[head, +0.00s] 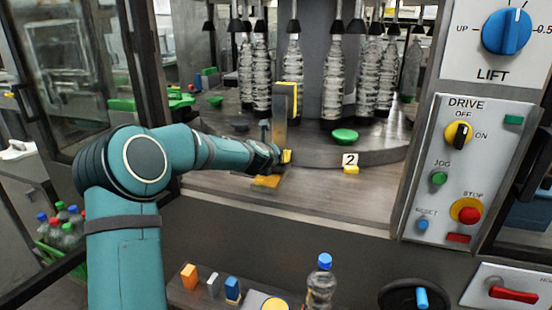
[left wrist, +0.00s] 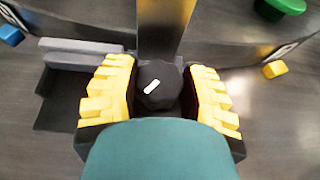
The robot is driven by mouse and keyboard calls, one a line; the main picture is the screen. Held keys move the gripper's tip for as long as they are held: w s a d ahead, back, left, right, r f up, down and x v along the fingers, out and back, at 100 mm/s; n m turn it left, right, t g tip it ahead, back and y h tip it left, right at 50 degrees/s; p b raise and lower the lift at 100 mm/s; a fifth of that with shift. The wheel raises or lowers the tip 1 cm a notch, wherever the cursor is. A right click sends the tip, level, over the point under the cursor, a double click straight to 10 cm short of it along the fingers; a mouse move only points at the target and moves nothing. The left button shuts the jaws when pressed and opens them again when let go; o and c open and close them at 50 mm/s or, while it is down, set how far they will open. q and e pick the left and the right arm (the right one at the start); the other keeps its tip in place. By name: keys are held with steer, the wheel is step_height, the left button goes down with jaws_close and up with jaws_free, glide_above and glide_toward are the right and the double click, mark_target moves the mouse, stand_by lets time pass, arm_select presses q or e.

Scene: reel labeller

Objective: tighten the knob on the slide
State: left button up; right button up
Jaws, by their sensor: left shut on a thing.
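The knob (left wrist: 158,85) is black with a short slanted white mark on its face and sits between the yellow finger pads of my left gripper (left wrist: 160,92). The gripper is shut on it. In the head view this gripper (head: 284,157) is at the foot of a grey upright post (head: 279,133) with a yellow piece (head: 288,91) at its top; the knob is hidden there. In the left wrist view the post (left wrist: 160,32) rises just behind the knob. I cannot tell which part is the slide itself. My right gripper is not in view.
Clear bottles (head: 334,85) hang under black heads behind the post. A green cap-like disc (head: 344,136) and a yellow block by the number 2 tag (head: 350,160) lie to the right. The drive panel (head: 465,165) stands at the right. The deck (head: 230,186) in front is mostly clear.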

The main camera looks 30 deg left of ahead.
arm_select(q)
steer(key=m+h, duration=0.3)
steer(key=shift+a+p, duration=0.15)
steer(key=shift+p, duration=0.15)
steer(key=shift+m+h+p, duration=0.6)
steer(key=shift+m+h, duration=0.9)
steer(key=shift+h, duration=0.5)
steer(key=o, duration=1.2)
steer(key=shift+g, duration=0.3)
steer(key=v, duration=1.2)
steer(key=shift+f, duration=0.15)
